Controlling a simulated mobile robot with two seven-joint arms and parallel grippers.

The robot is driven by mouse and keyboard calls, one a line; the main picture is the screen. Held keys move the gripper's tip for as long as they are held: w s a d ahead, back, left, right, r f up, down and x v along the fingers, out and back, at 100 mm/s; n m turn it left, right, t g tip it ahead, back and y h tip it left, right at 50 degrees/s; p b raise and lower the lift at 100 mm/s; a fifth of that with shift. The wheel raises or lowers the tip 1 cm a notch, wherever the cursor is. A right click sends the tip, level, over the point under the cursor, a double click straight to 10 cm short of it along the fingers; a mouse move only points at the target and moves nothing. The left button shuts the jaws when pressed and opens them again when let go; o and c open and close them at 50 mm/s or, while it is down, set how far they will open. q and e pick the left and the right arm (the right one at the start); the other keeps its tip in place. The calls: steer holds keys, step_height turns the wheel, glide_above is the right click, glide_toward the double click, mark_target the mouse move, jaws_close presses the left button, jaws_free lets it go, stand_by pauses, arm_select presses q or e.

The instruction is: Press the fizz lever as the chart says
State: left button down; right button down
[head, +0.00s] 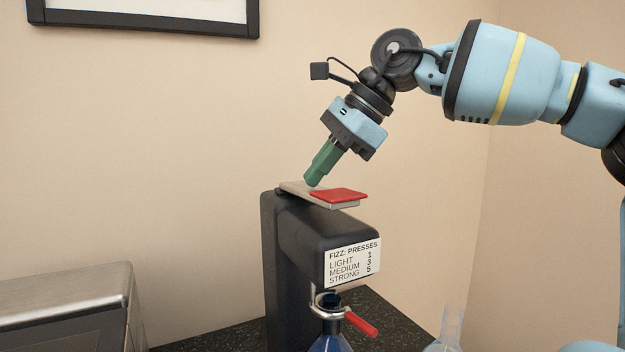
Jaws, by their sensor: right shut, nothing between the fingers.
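The fizz lever is a flat pale metal plate with a red pad (338,196) on top of a dark dispenser (305,222). The plate looks nearly level. My right gripper (313,182) is shut and empty, its green fingers pointing down at the lever just left of the red pad. I cannot tell whether the fingertips touch the plate. The chart (351,263) on the dispenser's front reads "FIZZ: PRESSES", LIGHT 1, MEDIUM 3, STRONG 5. A blue bottle (331,343) stands under the head, its neck at a metal ring. My left gripper is not in view.
A red-handled clamp (360,324) sticks out by the bottle neck. A clear bottle (447,328) stands to the right on the dark speckled counter (398,322). A metal appliance (70,292) is at the left. The wall is behind, with free air left of the dispenser.

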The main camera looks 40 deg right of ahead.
stand_by(0.3)
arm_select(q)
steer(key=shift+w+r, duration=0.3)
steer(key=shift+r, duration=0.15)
arm_select(e)
steer(key=shift+w+d+r, duration=0.1)
steer(key=shift+w+r, duration=0.05)
steer(key=shift+r, duration=0.5)
steer(key=shift+w+r, duration=0.15)
steer(key=shift+r, duration=0.5)
steer(key=shift+r, duration=0.15)
